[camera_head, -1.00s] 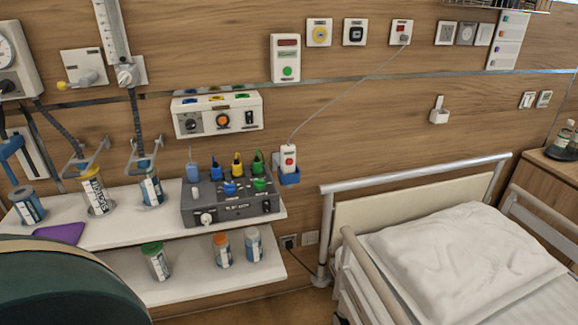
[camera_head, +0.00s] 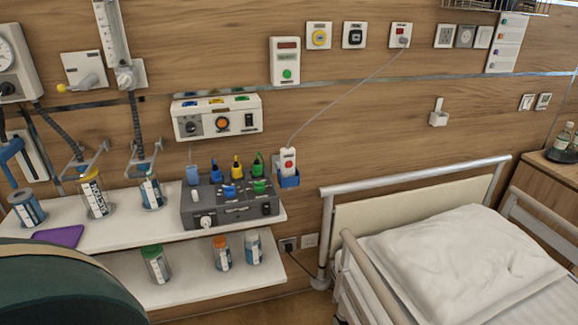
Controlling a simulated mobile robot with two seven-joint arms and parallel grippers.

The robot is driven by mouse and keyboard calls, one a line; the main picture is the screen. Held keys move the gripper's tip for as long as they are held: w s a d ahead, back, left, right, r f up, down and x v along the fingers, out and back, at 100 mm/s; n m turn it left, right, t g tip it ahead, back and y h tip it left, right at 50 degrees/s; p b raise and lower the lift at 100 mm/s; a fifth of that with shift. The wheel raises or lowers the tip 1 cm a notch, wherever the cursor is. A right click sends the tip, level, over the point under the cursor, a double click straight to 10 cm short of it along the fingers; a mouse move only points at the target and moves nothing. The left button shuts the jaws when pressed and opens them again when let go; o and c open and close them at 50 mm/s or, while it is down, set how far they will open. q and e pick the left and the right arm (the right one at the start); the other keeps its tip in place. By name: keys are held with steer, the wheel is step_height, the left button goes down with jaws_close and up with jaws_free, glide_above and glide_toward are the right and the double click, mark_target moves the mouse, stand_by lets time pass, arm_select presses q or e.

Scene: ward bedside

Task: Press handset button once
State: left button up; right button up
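A white handset (camera_head: 288,158) with a red button on its face sits upright in a blue holder (camera_head: 288,179) on the wall, just right of the grey device on the shelf. A thin pale cord runs from its top up to a wall plate (camera_head: 401,36) with a red mark. Neither of my grippers shows in the head view.
A white shelf (camera_head: 105,228) holds a grey device (camera_head: 230,205) with coloured plugs, several canisters and a purple pad (camera_head: 58,236). A lower shelf holds jars. A bed rail (camera_head: 415,176) and bed (camera_head: 465,255) stand at right. A dark green rounded shape (camera_head: 60,290) fills the lower left.

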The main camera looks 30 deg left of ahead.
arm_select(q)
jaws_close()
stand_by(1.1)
